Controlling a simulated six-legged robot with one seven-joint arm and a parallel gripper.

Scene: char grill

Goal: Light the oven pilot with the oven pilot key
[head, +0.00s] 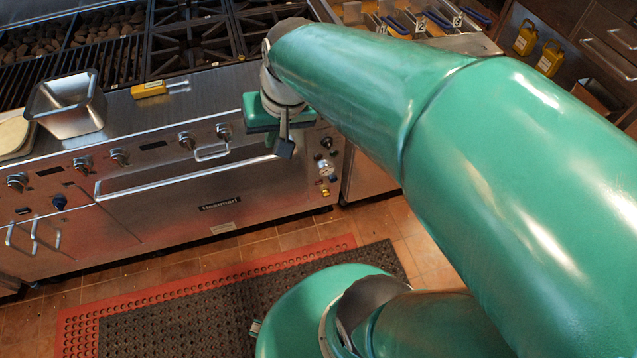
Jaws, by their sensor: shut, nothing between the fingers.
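The oven (190,190) has a steel front with a long handle. At the right end of its front is a small panel of controls, with a dark knob (327,142), a pale knob (321,166) and small red and yellow parts (325,187). My gripper (284,149) is shut and empty in front of the oven's upper right, just left of this panel in the picture; I cannot tell whether it touches anything. A yellow-handled piece with a metal end (150,89) lies on the steel ledge; I cannot tell if it is the pilot key.
A steel pan (66,122) stands on the ledge at left, beside pale round items (14,135). Burner grates (190,45) are behind. Two yellow tags (525,38) hang at upper right near a tray of blue-handled utensils. A dark mat (190,318) with red edging covers the floor.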

